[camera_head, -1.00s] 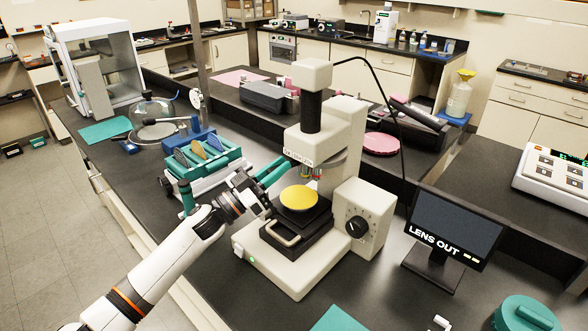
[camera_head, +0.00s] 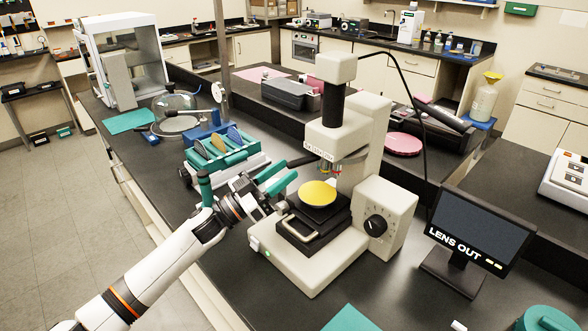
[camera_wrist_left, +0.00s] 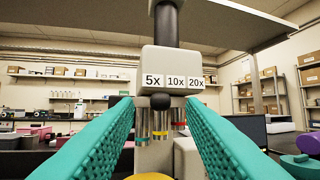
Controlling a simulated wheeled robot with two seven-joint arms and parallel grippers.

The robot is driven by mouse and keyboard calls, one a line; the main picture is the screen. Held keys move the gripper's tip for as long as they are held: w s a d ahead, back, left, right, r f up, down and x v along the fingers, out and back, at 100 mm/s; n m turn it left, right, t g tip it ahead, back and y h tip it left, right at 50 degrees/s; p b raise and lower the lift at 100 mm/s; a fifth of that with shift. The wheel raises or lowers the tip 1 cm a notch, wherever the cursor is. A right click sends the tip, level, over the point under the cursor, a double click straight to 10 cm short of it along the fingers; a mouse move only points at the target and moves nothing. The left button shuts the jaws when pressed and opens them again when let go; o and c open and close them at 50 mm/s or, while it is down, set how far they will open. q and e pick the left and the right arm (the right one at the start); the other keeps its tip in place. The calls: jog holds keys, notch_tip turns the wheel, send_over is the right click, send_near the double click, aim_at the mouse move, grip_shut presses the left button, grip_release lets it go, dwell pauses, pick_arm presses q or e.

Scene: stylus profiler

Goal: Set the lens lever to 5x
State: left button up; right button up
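The stylus profiler (camera_head: 340,128) is a cream instrument with a yellow disc (camera_head: 318,193) on its black stage. Its head carries labels 5x, 10x and 20x, readable in the left wrist view (camera_wrist_left: 175,82). The black lens lever (camera_head: 300,161) sticks out left below the head. Its round knob (camera_wrist_left: 160,101) appears under the 5x label, slightly toward 10x. Objectives with coloured bands (camera_wrist_left: 160,125) hang behind it. My left gripper (camera_head: 278,179) has teal fingers, open and empty, just short of the lever; the knob shows between and beyond the fingertips. My right gripper is out of view.
A monitor (camera_head: 465,229) at right reads LENS OUT. A teal rack (camera_head: 222,160) with coloured discs stands close behind my left gripper. The profiler's dial box (camera_head: 388,215) sits right of the stage.

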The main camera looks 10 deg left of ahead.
pick_arm(q)
jog(key=b+v, duration=0.2)
jog(key=v, duration=0.5)
jog(key=shift+s+a, duration=0.25)
jog(key=shift+f, duration=0.15)
